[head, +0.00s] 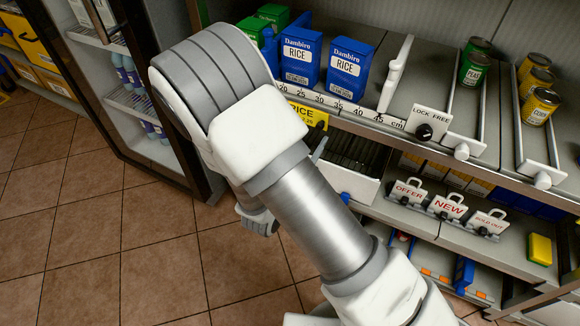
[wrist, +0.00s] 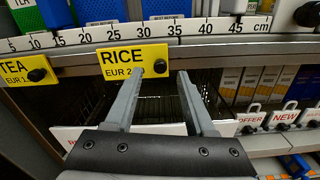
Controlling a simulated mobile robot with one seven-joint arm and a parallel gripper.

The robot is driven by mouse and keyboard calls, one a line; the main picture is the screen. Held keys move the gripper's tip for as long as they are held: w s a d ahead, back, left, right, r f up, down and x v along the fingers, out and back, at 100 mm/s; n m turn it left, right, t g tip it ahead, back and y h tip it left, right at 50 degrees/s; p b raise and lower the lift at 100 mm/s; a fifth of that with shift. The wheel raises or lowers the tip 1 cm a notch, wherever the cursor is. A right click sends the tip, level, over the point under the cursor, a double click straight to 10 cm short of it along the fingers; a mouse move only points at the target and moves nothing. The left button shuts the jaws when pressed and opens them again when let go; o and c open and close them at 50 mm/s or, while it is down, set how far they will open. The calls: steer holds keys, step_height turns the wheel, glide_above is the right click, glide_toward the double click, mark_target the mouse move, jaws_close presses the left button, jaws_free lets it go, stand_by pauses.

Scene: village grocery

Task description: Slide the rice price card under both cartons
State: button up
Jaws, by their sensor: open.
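The yellow RICE price card (wrist: 120,60) hangs on the shelf's front rail, below the ruler strip, with a black knob (wrist: 160,67) at its right end. In the head view the card (head: 308,115) is partly hidden by my arm. Two blue RICE cartons (head: 299,62) (head: 347,68) stand side by side on the shelf above; only their lower parts (wrist: 98,10) (wrist: 165,9) show in the wrist view. There the card spans parts of both cartons and the gap between them. My gripper (wrist: 160,74) is open, its fingertips on either side of the knob; contact cannot be told.
A yellow TEA card (wrist: 26,73) hangs on the same rail at the left. The ruler strip (wrist: 215,27) runs above. A LOCK FREE knob (head: 424,132) sits farther right. OFFER, NEW and SOLD OUT tags (head: 447,206) stand lower right. A dark wire basket (head: 354,155) lies below the rail.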

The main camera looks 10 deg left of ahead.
steer(key=p+v, duration=0.2)
steer(key=v, duration=1.2)
steer(key=shift+s, duration=0.3)
steer(key=shift+r, duration=0.1)
